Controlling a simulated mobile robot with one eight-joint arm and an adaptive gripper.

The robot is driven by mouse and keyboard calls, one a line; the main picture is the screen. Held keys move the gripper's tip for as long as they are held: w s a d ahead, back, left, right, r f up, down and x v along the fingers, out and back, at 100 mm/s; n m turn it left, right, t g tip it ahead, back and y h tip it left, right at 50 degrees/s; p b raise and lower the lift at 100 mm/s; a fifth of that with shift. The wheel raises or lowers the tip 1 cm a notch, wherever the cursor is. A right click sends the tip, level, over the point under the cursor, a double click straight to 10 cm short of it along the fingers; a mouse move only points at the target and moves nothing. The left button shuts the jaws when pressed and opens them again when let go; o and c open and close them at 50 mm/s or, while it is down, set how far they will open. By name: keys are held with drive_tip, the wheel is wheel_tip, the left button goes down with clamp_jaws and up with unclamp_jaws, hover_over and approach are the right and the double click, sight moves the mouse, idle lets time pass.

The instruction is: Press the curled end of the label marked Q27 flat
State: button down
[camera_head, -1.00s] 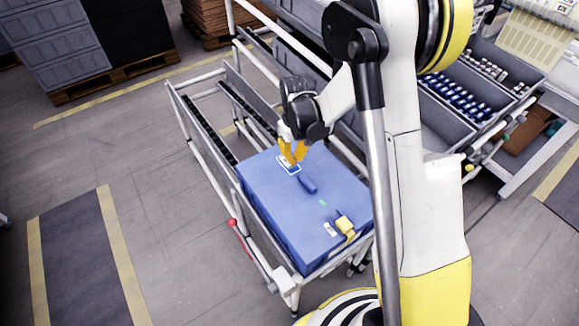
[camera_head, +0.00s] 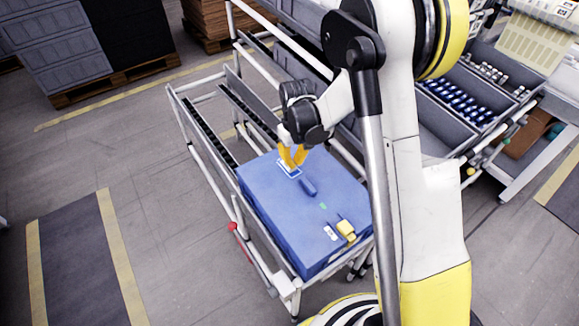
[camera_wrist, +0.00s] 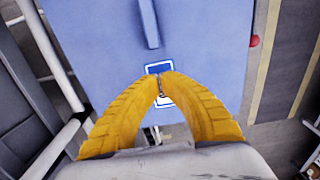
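The label (camera_head: 284,172), white with a blue panel, lies on top of the blue case (camera_head: 263,195), near its far end. Its print is too small to read, so I cannot confirm Q27. It also shows in the wrist view (camera_wrist: 159,66), partly hidden behind my fingers. My gripper (camera_head: 292,165) points down over the label with its yellow fingers. In the wrist view, my gripper's fingertips (camera_wrist: 161,77) come together over the label, with nothing seen held between them. I cannot tell whether they touch it, or whether an end is curled.
A dark blue handle (camera_head: 308,187) stands up from the case near the label. A yellow item (camera_head: 346,230) and a small white label (camera_head: 330,233) are at the near end. The case rests on a white-railed cart (camera_head: 205,160). Bins with blue parts (camera_head: 458,98) stand right.

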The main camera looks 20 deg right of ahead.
drive_tip(key=shift+f+b, duration=1.1)
drive_tip(key=shift+f, duration=0.15)
idle(1.5)
drive_tip(key=shift+r, duration=0.2)
drive_tip(key=shift+s+d+r+p, duration=0.1)
drive_tip(key=shift+s+r+p, duration=0.15)
drive_tip(key=shift+r+p, duration=0.65)
wheel_tip(320, 180, up, 6)
drive_tip(key=s+p, duration=0.3)
drive_tip(key=shift+d, duration=0.45)
drive_tip(key=shift+r, duration=0.1)
drive_tip(key=s+r+m+t, duration=0.15)
drive_tip(key=s+r, duration=0.25)
drive_tip(key=r, duration=0.4)
drive_tip(key=s+r+t, duration=0.2)
drive_tip(key=s+r, duration=0.1)
drive_tip(key=r, duration=0.4)
drive_tip(key=s+r+m+t, duration=0.2)
drive_tip(key=s+r, duration=0.3)
drive_tip(key=s, duration=0.5)
drive_tip(key=shift+s+a+r+t, duration=0.2)
drive_tip(key=shift+s+a+t, duration=0.2)
drive_tip(key=shift+t, duration=0.35)
